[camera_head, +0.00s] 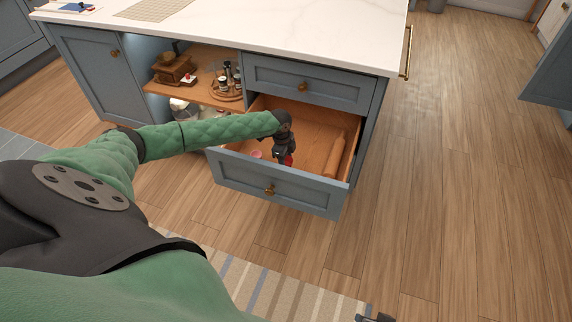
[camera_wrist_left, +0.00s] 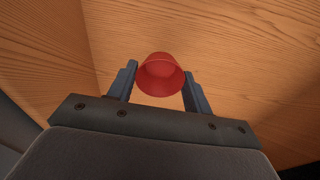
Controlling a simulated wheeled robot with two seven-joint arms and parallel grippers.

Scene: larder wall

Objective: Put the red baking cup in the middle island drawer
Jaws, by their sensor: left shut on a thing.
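The red baking cup (camera_wrist_left: 160,77) sits between the two fingers of my left gripper (camera_wrist_left: 160,88) in the left wrist view. In the head view my left gripper (camera_head: 285,161) reaches down into the open middle island drawer (camera_head: 240,183). It is shut on the cup, and a bit of the red cup (camera_head: 289,160) shows beside the fingers. Wooden drawer surfaces lie behind the cup in the wrist view. I cannot tell whether the cup touches the drawer floor. A small dark part at the bottom edge of the head view may be my right gripper (camera_head: 375,318).
A rolling pin (camera_head: 335,154) lies along the drawer's right side. A small pink item (camera_head: 256,154) lies near its left front. A closed drawer (camera_head: 303,86) is above. An open shelf (camera_head: 205,95) with a wooden grinder (camera_head: 175,70) and small bottles is to the left.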

